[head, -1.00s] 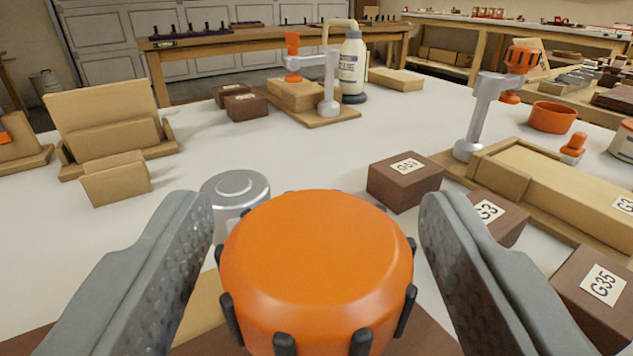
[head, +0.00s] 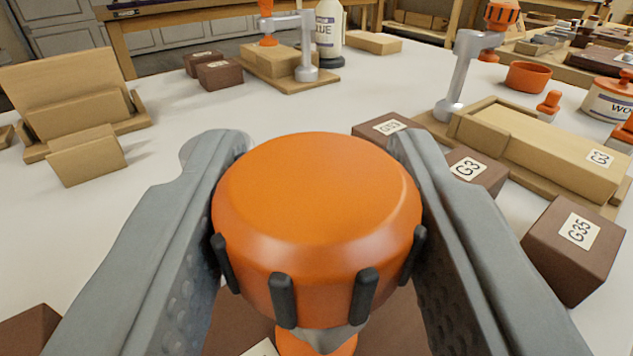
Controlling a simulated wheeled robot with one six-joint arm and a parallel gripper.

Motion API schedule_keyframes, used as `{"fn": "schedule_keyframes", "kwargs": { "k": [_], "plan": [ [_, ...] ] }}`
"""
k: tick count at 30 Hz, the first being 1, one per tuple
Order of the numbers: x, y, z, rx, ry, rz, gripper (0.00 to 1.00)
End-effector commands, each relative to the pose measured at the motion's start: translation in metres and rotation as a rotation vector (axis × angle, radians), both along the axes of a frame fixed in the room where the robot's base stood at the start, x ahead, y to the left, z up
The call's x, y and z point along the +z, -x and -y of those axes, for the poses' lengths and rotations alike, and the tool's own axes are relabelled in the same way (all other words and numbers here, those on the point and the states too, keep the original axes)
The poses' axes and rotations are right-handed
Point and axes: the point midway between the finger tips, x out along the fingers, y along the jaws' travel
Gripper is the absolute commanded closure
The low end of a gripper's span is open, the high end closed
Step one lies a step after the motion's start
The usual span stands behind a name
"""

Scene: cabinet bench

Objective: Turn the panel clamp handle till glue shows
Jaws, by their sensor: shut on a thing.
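The orange clamp handle (head: 317,195) with black grip ribs fills the middle of the head view. My gripper (head: 318,185) has one grey finger on each side of it, and both fingers touch it. The gripper is shut on the handle. Below the handle a bit of grey metal and a lower orange part (head: 315,342) show. The handle and fingers hide most of the clamp and the panel beneath it. I see no glue at this clamp.
Brown blocks labelled G3 (head: 474,170) and G35 (head: 572,248) stand at the right. Behind them another clamp (head: 462,80) rises beside a pale panel (head: 545,145). Wooden pieces (head: 85,153) stand at the left. A glue bottle (head: 329,35) stands at the back. White bench top lies free at centre left.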

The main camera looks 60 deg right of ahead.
Motion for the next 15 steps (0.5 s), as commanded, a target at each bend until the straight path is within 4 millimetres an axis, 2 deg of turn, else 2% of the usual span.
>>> {"fn": "schedule_keyframes", "kwargs": {
  "k": [15],
  "plan": [
    [-0.0008, -0.0012, -0.0005, -0.347, -0.001, 0.0, 0.84]
  ]
}}
